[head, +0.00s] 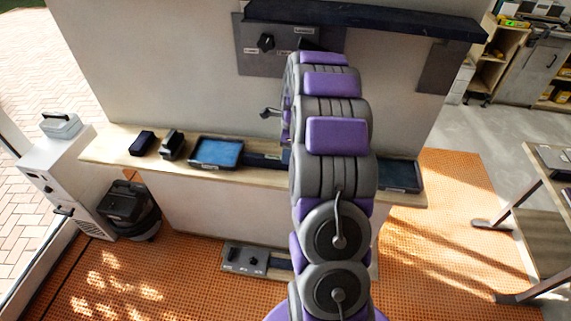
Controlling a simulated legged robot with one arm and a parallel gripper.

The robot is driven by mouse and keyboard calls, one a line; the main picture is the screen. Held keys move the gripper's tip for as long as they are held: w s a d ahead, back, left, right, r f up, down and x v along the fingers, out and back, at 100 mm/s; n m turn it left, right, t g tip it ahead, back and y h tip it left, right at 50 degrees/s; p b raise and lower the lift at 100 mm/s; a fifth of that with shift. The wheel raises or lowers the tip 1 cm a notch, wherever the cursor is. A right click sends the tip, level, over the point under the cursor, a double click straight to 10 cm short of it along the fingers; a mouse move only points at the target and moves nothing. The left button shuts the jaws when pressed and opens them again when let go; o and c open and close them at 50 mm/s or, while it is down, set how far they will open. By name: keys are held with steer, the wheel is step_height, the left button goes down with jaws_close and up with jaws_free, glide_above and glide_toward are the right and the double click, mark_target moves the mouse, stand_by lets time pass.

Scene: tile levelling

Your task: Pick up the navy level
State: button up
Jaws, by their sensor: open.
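A long, dark navy bar (262,160) lies on the wooden ledge, just right of the blue tray. It looks like the navy level, but its right part is hidden behind my arm. My arm rises through the middle of the head view toward the wall.
The wooden ledge (108,151) runs along the wall, carrying a blue tray (217,152), a black item (172,145) and a dark tray (401,176). A dark shelf (370,18) overhangs above. A workbench (545,180) stands right; orange floor between is clear.

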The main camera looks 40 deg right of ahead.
steer(key=f, duration=0.3)
steer(key=f+b, duration=0.1)
steer(key=f, duration=0.1)
steer(key=shift+w+a+f, duration=0.25)
steer(key=shift+w, duration=0.05)
steer(key=shift+r, duration=0.1)
steer(key=shift+c, duration=0.2)
steer(key=c, duration=0.9)
steer(key=shift+r, duration=0.1)
steer(key=shift+c, duration=0.2)
